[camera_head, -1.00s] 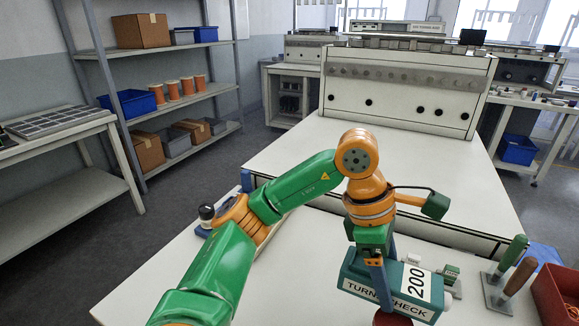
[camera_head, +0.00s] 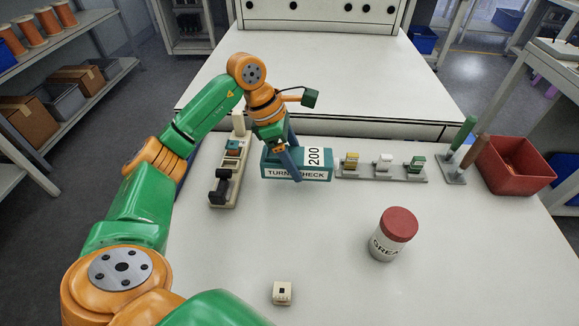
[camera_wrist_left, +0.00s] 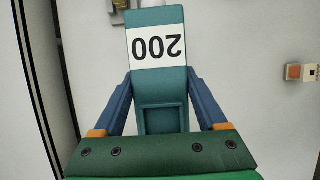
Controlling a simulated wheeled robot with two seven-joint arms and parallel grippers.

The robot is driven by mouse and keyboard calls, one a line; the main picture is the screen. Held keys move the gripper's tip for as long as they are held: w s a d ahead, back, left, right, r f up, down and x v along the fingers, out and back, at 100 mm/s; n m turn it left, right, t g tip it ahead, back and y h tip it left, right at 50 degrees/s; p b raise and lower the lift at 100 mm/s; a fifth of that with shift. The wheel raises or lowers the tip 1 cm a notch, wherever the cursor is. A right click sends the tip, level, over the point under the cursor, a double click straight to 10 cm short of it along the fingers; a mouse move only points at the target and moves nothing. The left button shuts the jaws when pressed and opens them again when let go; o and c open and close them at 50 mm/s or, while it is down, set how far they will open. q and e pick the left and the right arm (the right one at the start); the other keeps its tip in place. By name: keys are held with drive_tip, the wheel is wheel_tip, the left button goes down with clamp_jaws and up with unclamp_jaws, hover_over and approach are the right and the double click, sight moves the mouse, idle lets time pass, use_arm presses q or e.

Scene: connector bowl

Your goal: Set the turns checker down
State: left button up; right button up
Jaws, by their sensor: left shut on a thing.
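The turns checker (camera_head: 268,164) is a teal box with a "TURNS CHECK" label on its front and a white "200" label on top. In the head view it is upright at the back of the near table, left of the connector rack. My left gripper (camera_head: 291,165) reaches down over it with blue fingers on either side, shut on it. The left wrist view shows the checker (camera_wrist_left: 160,88) between both fingers. I cannot tell whether its underside touches the table. My right gripper is not in view.
A grey rack (camera_head: 350,176) with small connectors stands right of the checker, and a long bench device (camera_head: 224,187) stands left. A red-lidded grease jar (camera_head: 390,238), small white connector block (camera_head: 282,293), tool stand (camera_head: 453,174) and red bin (camera_head: 515,166) are around.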

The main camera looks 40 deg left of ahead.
sight(269, 150)
use_arm(q)
drive_tip(key=f, duration=0.1)
drive_tip(key=a+f, duration=0.1)
drive_tip(key=f, duration=0.2)
drive_tip(key=shift+w+a+f+p, duration=0.25)
drive_tip(key=shift+w+f+p, duration=0.05)
drive_tip(key=shift+f+p, duration=0.1)
drive_tip(key=shift+f, duration=0.35)
drive_tip(key=o, duration=1.6)
drive_tip(key=shift+c, duration=0.2)
drive_tip(key=v, duration=1.2)
drive_tip(key=shift+s+r, duration=0.1)
drive_tip(key=shift+r, duration=0.15)
drive_tip(key=shift+f, duration=0.15)
